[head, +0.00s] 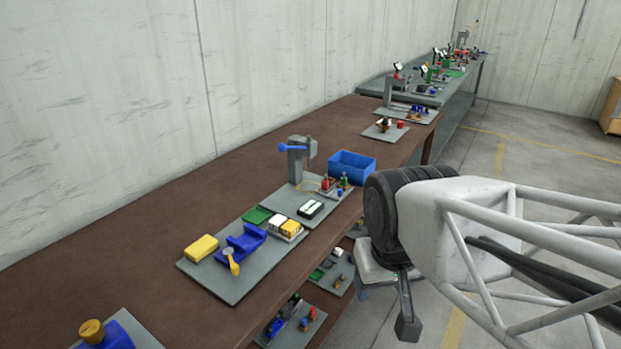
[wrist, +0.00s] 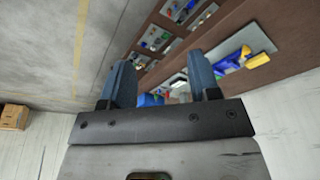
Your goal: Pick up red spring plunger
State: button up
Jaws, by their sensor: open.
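Small red-topped parts (head: 325,184) stand on a grey board beside a press, near a green-topped part, in the head view. They are too small for me to tell which one is the red spring plunger. My gripper (wrist: 160,68) is open in the wrist view, with two blue-grey fingers apart and nothing held between them. In the head view my gripper hangs at the front side of the bench, right of and apart from the red parts.
A blue bin (head: 351,167) stands behind the red parts. A grey press with a blue handle (head: 292,148) stands to their left. A yellow block (head: 202,248) and a blue cradle (head: 240,243) lie on a nearer board. A lower shelf (head: 345,308) holds more parts.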

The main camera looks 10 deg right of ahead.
jog(key=w+a+m+y, duration=0.3)
jog(key=w+m, duration=0.1)
jog(key=w, duration=0.5)
jog(key=w+a+m+y, duration=0.2)
jog(key=w+m, duration=0.1)
jog(key=w, duration=0.6)
jog(key=m+t, duration=1)
jog(key=m, duration=1.4)
send_over(325, 186)
jog(key=s+d, duration=0.3)
jog(key=s, duration=0.1)
notch_tip(325, 186, down, 18)
jog(key=shift+w+a+f, duration=0.1)
jog(key=shift+a+f, duration=0.05)
jog(key=shift+x, duration=1.3)
jog(key=shift+w+a+f, duration=0.1)
